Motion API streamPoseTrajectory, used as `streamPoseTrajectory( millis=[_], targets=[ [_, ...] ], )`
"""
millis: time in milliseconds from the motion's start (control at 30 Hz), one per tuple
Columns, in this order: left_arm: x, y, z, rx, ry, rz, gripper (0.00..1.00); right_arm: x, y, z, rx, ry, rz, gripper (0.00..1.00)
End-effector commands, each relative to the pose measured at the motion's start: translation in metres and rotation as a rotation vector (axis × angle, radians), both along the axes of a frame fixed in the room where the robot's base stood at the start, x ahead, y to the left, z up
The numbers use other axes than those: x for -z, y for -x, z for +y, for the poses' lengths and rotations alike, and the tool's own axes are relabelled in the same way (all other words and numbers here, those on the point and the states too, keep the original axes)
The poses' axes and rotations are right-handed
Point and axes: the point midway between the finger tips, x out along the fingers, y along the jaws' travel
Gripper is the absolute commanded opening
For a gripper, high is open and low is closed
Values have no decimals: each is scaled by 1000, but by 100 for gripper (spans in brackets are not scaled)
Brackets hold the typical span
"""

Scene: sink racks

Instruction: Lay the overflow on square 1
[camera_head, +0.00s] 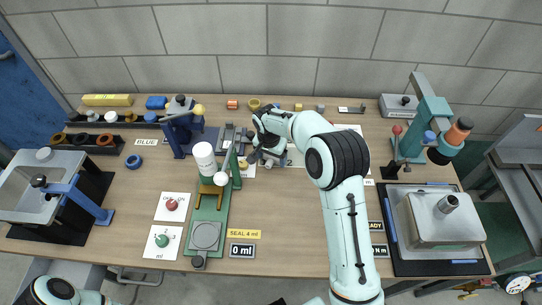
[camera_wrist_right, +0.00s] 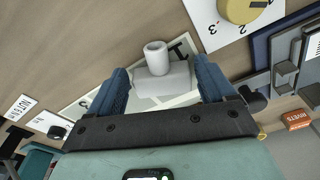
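In the right wrist view a pale grey-white fitting (camera_wrist_right: 160,80), a short round tube on a block, lies between the two blue fingers of my right gripper (camera_wrist_right: 163,85). It fills almost the whole gap; I cannot tell whether the fingers press on it. Behind it is a pale card (camera_wrist_right: 185,46) with dark lettering, partly covered. In the head view my right gripper (camera_head: 268,155) is low over the back middle of the table, beside a card marked 2 (camera_head: 294,158); the fitting is hidden there. My left gripper is out of view. I cannot make out a square marked 1.
A yellow knob on a dial card (camera_wrist_right: 243,10) is close by. A green board (camera_head: 207,230) with a white cylinder (camera_head: 205,158) stands to the left. A metal sink (camera_head: 440,222) is at right.

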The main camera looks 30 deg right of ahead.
Motion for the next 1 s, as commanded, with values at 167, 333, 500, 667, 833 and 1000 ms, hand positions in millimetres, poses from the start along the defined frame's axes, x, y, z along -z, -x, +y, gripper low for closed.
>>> streamPoseTrajectory(
  millis=[167,333,500,667,833,1000],
  targets=[
    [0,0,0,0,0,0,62,0,0,0,0,0,0,97],
    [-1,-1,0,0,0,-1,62,-2,0,0,0,0,0,97],
    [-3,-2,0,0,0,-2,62,-20,0,2,0,0,-5,97],
    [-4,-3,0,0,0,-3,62,-53,2,5,-1,0,-7,97],
    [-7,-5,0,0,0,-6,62,-89,5,9,-1,0,-6,97],
    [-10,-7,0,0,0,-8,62,-114,7,11,0,0,-2,97]
  ],
)
